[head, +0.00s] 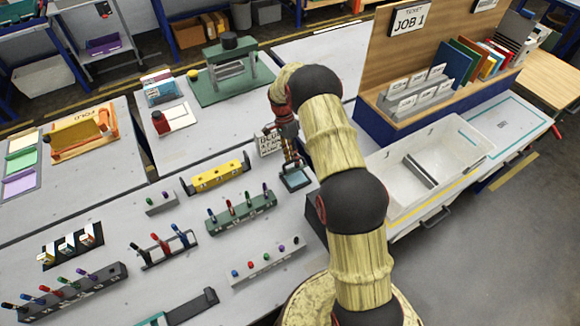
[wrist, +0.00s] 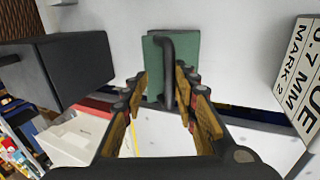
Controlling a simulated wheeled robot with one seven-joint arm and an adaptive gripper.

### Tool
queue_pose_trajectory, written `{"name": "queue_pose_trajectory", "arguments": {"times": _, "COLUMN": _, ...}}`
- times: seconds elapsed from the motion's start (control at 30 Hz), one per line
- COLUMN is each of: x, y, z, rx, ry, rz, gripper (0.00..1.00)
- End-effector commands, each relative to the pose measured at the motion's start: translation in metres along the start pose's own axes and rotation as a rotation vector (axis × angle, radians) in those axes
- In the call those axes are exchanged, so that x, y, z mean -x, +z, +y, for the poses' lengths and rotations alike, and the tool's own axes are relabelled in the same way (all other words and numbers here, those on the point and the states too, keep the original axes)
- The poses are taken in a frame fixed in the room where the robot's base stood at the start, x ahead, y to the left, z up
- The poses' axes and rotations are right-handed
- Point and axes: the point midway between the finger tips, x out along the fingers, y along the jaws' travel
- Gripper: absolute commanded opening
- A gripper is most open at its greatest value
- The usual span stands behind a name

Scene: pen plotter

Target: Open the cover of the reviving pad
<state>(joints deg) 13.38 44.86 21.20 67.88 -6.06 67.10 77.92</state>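What I take to be the reviving pad's cover is a green plate (wrist: 190,60) with a dark bent handle (wrist: 168,62) in the wrist view. In the head view it is a small teal square with a dark edge (head: 296,179), lying flat on the table under my gripper (head: 291,160). In the wrist view the fingers of my gripper (wrist: 162,88) are apart, one on each side of the handle's near end. I cannot tell whether either finger touches the handle. The cover looks closed; what lies under it is hidden.
A dark box (wrist: 75,65) stands beside the pad. A white label sign (head: 269,143) stands on its other side. A yellow block (head: 217,176) and a green pen rack (head: 242,214) are to the left. A white bin (head: 457,135) is at the right.

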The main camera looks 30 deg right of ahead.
Motion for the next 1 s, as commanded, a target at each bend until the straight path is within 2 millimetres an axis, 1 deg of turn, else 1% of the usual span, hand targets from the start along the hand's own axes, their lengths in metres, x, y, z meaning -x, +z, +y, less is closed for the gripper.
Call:
{"name": "queue_pose_trajectory", "arguments": {"times": 0.43, "x": -0.018, "y": 0.0, "z": 0.016, "rx": 0.0, "ry": -0.219, "rz": 0.0, "gripper": 0.28}}
{"name": "queue_pose_trajectory", "arguments": {"times": 1.0, "x": -0.047, "y": 0.0, "z": 0.03, "rx": -0.002, "ry": -0.508, "rz": 0.001, "gripper": 0.28}}
